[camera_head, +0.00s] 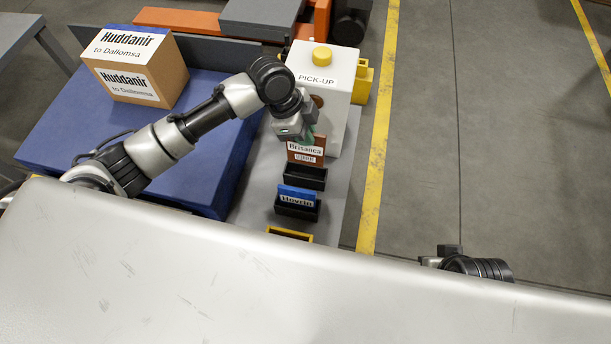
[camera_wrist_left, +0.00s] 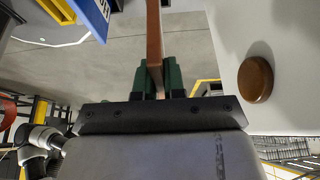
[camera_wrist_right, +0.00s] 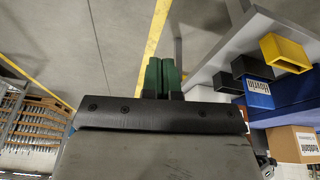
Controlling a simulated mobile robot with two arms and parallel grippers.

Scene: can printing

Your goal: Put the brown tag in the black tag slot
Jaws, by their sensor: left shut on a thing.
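The brown tag (camera_head: 305,150), with a white label reading "Brisanca", is upright in the fingers of my left gripper (camera_head: 303,134). In the left wrist view the tag (camera_wrist_left: 154,40) stands edge-on between the green fingers (camera_wrist_left: 157,80). In the head view, an empty-looking black tag slot (camera_head: 306,178) is just below the tag's lower edge. I cannot tell whether they touch. My right gripper (camera_wrist_right: 161,76) has its green fingers together with nothing between them, away from the slots.
A blue tag (camera_head: 297,195) sits in another dark slot (camera_head: 296,211), with a yellow slot (camera_head: 290,233) nearer. A white pick-up box (camera_head: 325,100) with a yellow button stands behind the brown tag. A cardboard box (camera_head: 135,70) rests on the blue surface (camera_head: 75,135). Open floor lies right.

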